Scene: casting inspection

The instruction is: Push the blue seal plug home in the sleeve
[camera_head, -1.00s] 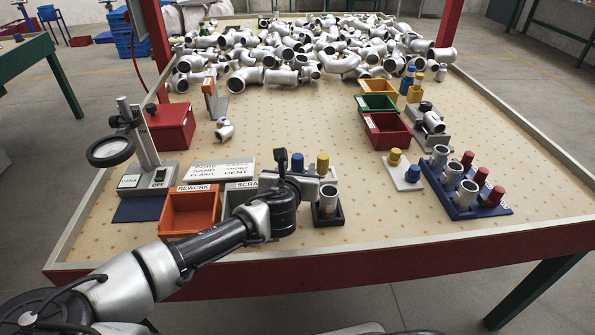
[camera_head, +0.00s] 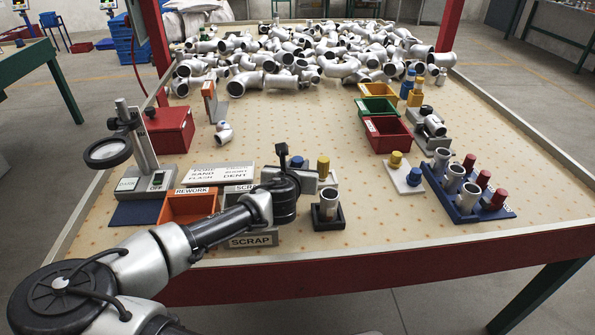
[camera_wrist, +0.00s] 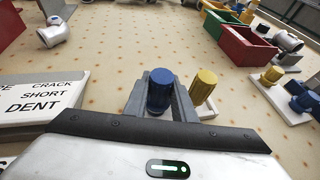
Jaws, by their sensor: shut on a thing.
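The blue seal plug (camera_wrist: 160,90) stands upright between the fingers of my gripper (camera_wrist: 162,100) in the wrist view. The gripper is shut on it. In the head view only the plug's top (camera_head: 297,162) shows, behind my gripper (camera_head: 308,180). A grey sleeve (camera_head: 329,203) stands upright in a black holder (camera_head: 330,222), nearer the table's front edge than the gripper and apart from the plug. The plug's lower end is hidden, so I cannot tell whether it touches the white plate below.
A yellow plug (camera_head: 323,166) stands right beside the gripper. An orange rework bin (camera_head: 190,207) and a grey scrap bin (camera_head: 250,240) lie left. A blue rack (camera_head: 466,210) with several sleeves and plugs stands right. Bare table lies between holder and rack.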

